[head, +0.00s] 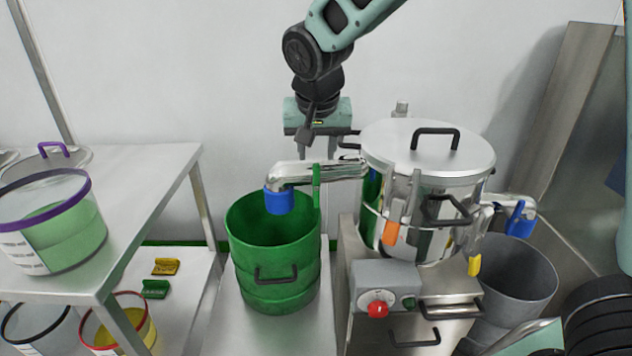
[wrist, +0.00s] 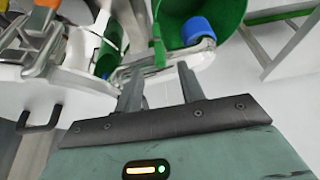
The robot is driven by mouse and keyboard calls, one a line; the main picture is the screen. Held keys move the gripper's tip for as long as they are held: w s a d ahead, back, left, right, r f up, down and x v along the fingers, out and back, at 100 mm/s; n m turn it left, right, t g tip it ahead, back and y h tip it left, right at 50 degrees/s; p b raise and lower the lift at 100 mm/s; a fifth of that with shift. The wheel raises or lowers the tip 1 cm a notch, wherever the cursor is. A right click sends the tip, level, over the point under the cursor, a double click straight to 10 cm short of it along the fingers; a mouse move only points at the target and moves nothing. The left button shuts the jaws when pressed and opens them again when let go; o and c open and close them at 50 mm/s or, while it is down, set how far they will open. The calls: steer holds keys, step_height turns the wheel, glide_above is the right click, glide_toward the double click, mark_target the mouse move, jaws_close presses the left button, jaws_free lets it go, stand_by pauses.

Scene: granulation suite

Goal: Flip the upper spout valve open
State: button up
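The upper spout (head: 325,170) is a shiny metal pipe. It runs left from the steel vessel (head: 408,200) and ends in a blue outlet (head: 279,201) over a green bucket. Its valve lever (head: 316,185) is a thin green upright piece crossing the pipe. The lever (wrist: 158,42) and the blue outlet (wrist: 196,30) also show in the wrist view. My gripper (head: 322,145) is above and behind the spout, pointing down, open and empty. In the wrist view, the lever lies just beyond the gap between my fingertips (wrist: 158,72), apparently untouched.
The green bucket (head: 268,270) stands under the spout. The vessel has a lid with a black handle (head: 435,132) and clamps. A second spout with blue parts (head: 520,220) is at right above a grey bin (head: 512,285). A control box with red knob (head: 377,308) is in front.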

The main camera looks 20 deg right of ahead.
mark_target(316, 180)
steer(key=x, duration=1)
steer(key=shift+w+f+b, duration=0.1)
steer(key=shift+f+b, duration=0.1)
steer(key=shift+b, duration=0.15)
jaws_close()
